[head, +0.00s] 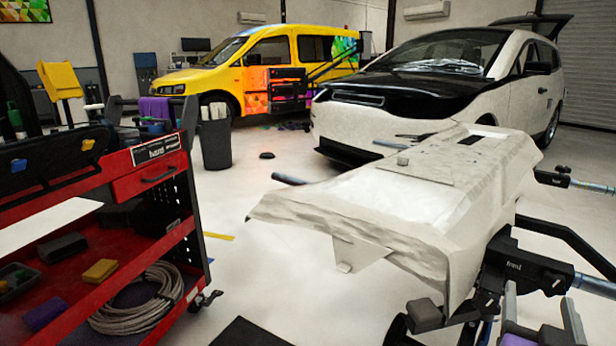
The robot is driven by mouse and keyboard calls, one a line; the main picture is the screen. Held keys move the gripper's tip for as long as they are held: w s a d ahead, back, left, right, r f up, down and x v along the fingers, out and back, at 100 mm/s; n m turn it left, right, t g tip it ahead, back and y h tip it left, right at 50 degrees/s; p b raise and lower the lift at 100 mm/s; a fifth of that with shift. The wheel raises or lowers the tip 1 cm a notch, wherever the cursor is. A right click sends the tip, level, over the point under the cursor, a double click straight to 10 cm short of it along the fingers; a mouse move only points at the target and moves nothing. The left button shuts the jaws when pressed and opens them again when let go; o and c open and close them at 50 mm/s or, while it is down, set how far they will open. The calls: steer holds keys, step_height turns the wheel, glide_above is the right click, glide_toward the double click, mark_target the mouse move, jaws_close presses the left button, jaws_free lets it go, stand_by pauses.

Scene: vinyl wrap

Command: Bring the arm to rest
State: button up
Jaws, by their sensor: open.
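A long panel under loose whitish wrap (400,205) lies on a black stand (520,265) at the centre right. The wrap hangs in creased folds over its near edges.
A red tool cart (150,180) with a cable coil (137,300) and a yellow block (100,270) stands at the left. A dark bin (215,142) stands behind it. A yellow van (255,65) and a white car (430,85) are behind. Open floor (265,265) lies between cart and panel.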

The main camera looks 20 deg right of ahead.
steer(key=s+a+f+n+t+y, duration=0.25)
steer(key=a+f+n+y, duration=0.2)
steer(key=a, duration=0.45)
steer(key=s+a+f+n+t+y, duration=0.2)
steer(key=a+f+n+t+y, duration=0.25)
steer(key=a, duration=0.45)
steer(key=s+a+f+g+y, duration=0.2)
steer(key=s+a+f+y, duration=0.15)
steer(key=s, duration=0.65)
steer(key=s+a+f+g+y, duration=0.25)
steer(key=s+a+f, duration=0.2)
steer(key=s, duration=0.45)
step_height(320, 180, up, 37)
steer(key=p, duration=3.6)
steer(key=shift+a+n+h, duration=0.35)
steer(key=shift+n+h, duration=0.05)
steer(key=shift+s+r, duration=0.1)
